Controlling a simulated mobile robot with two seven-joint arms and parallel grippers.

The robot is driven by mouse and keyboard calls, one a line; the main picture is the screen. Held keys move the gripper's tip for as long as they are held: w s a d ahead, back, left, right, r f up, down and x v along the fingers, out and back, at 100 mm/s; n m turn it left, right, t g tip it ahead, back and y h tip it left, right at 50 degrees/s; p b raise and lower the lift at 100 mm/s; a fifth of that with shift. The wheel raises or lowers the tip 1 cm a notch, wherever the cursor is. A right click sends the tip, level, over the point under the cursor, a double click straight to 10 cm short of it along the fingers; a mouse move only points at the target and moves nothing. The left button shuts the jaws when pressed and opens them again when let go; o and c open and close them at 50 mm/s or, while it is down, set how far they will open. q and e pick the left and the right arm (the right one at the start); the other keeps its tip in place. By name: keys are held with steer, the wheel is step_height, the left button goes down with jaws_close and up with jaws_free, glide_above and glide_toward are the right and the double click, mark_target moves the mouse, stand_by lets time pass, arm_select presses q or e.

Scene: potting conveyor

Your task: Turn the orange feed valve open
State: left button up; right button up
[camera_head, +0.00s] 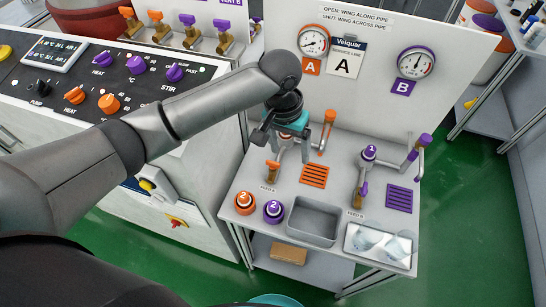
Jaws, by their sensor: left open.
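The orange feed valve (272,169) stands at the FEED A label on the grey bench. Its small orange wing shows below my left gripper, while its upper part is hidden behind the hand. My left gripper (280,139) is open and points down above the FEED A pipework, just behind the orange wing. I cannot tell whether it touches anything there. My right gripper is not in view.
An orange upright handle (329,117) stands just right of my left gripper. The purple FEED B valve (363,190) is further right. Orange and purple caps, a grey bin (314,222) and a clear-bagged tray (379,245) fill the bench front. A gauge panel (372,95) rises behind.

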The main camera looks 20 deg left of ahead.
arm_select(q)
step_height(320, 180, up, 4)
steer(key=n+y, duration=0.1)
steer(key=n, duration=0.1)
glide_above(273, 162)
step_height(273, 162, down, 15)
steer(key=shift+r+b, duration=0.1)
steer(key=shift+b, duration=1.15)
jaws_close()
